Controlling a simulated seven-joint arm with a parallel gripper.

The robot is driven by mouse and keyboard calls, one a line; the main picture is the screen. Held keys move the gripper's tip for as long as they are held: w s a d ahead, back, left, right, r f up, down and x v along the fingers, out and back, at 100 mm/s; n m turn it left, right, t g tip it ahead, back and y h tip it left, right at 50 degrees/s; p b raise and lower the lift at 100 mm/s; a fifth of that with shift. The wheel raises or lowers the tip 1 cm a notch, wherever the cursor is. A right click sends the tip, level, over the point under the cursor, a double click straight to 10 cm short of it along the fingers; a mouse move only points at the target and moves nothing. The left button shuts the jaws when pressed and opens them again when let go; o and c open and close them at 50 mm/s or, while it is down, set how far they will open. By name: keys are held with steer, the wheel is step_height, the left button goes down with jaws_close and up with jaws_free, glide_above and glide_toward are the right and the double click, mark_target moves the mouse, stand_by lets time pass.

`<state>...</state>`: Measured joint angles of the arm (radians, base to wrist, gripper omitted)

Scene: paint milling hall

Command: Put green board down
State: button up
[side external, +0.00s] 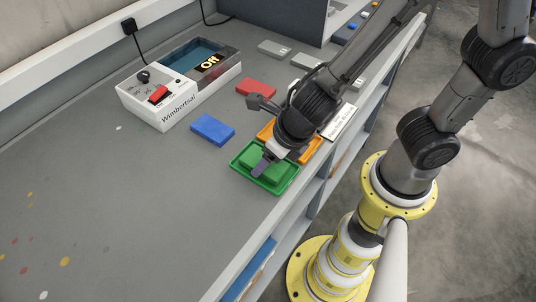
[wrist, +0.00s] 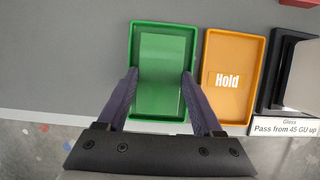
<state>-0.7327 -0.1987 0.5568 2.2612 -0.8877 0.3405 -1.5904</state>
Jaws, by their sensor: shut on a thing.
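The green board (wrist: 162,85) is a flat, shiny rectangle between the fingers of my gripper (wrist: 160,74) in the wrist view. My gripper is shut on its two long sides. The board lies within the outline of the green tray (wrist: 134,36), its long sides roughly in line with the tray's. In the side view the board (side external: 255,163) shows inside the rim of the green tray (side external: 242,177), under my gripper (side external: 266,160). Whether it touches the tray floor I cannot tell. My wrist hides part of the tray's far side there.
An orange tray (wrist: 231,108) marked "Hold" stands close beside the green tray. A black tray (wrist: 277,88) with a "Gloss" label is beyond it. A blue board (side external: 212,129), a red board (side external: 256,87) and a white instrument reading "Off" (side external: 160,112) are on the bench.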

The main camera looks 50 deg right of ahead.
steer(key=o, duration=1.5)
steer(key=shift+f, duration=0.1)
steer(key=shift+r, duration=0.75)
steer(key=v, duration=1.2)
steer(key=s+d+r+m, duration=0.1)
steer(key=d+m, duration=0.4)
steer(key=m, duration=0.7)
steer(key=s+d+r+m, duration=0.1)
steer(key=d+m, duration=0.4)
steer(key=m, duration=0.7)
steer(key=s+d+r+m+t, duration=0.1)
steer(key=d+m, duration=0.4)
steer(key=m, duration=0.7)
steer(key=shift+v, duration=0.95)
steer(key=shift+s, duration=0.15)
